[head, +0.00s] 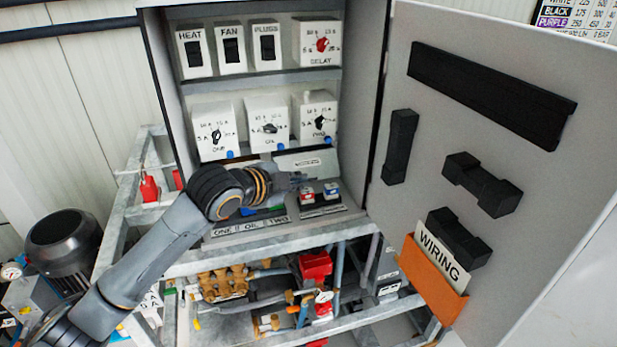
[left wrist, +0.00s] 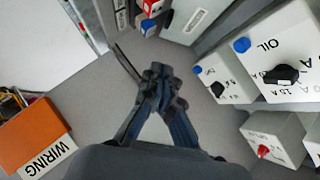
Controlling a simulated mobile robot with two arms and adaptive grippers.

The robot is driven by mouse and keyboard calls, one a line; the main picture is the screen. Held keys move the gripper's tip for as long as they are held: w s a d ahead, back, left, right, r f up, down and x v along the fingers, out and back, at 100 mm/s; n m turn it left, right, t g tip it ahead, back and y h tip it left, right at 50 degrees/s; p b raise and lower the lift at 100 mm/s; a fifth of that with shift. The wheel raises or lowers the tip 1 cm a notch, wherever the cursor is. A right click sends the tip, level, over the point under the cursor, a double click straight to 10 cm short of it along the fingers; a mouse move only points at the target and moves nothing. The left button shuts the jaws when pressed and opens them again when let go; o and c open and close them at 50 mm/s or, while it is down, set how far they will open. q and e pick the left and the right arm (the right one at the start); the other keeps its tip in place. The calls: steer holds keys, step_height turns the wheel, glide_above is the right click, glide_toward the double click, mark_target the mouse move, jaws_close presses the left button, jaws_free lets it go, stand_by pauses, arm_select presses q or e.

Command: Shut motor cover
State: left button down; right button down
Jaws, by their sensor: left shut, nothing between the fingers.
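No part is legibly marked as the motor cover. A pale grey panel with a small unreadable label (head: 306,162) sits low in the open cabinet, behind and right of my left gripper. A light grey part with a white label also shows at the top of the left wrist view (left wrist: 198,18). My left gripper (head: 296,181) is inside the cabinet, just above the lower shelf, partly hidden by its own wrist. In the left wrist view its fingers (left wrist: 160,85) are together with nothing between them. I cannot tell whether it touches the panel. My right gripper is not in view.
White switch boxes with knobs (head: 269,122) fill the cabinet shelves. The cabinet door (head: 430,170) hangs open at right with an orange wiring pocket (head: 432,280). A dark motor (head: 62,240) stands at left.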

mark_target(308, 192)
arm_select(q)
steer(key=w+f+p, duration=0.1)
steer(key=w, duration=0.1)
steer(key=w+d+f+p, duration=0.1)
steer(key=w+f, duration=0.1)
steer(key=w, duration=0.1)
steer(key=w+d+f+p, duration=0.1)
steer(key=w+f, duration=0.1)
steer(key=shift+w+d+f, duration=0.1)
steer(key=shift+w+f, duration=0.05)
steer(key=shift+w, duration=0.05)
steer(key=shift+w+f+m+t+b, duration=0.25)
steer(key=shift+f+t+b, duration=0.25)
steer(key=shift+f+b, duration=0.45)
steer(key=shift+r, duration=0.4)
